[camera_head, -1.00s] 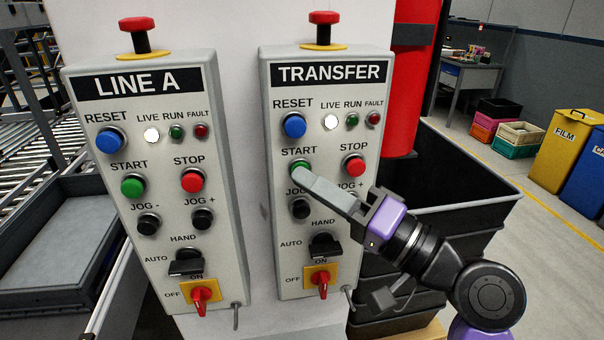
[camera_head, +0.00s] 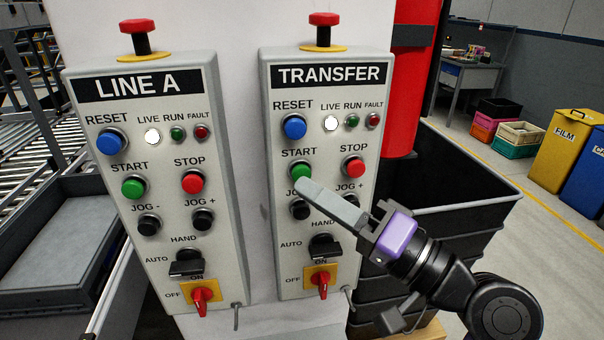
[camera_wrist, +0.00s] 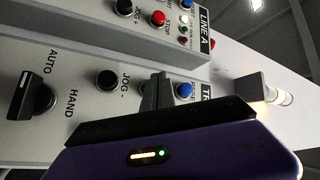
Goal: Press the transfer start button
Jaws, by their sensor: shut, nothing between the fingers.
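The TRANSFER panel (camera_head: 283,232) is on the right of two grey control boxes. Its green START button (camera_head: 301,170) shows almost whole, at the left under its label. My gripper (camera_head: 303,185) reaches in from the lower right, shut and empty, with its fingertips just below START. A small gap seems to separate them from the button, but the depth is hard to judge. The JOG - button (camera_head: 299,209) is partly behind the fingers. In the wrist view the fingers (camera_wrist: 156,92) point at the panel between JOG - and the blue RESET (camera_wrist: 184,90), largely hiding START.
A red emergency stop (camera_head: 324,20) tops TRANSFER. Black crates (camera_head: 470,215) stand behind my arm.

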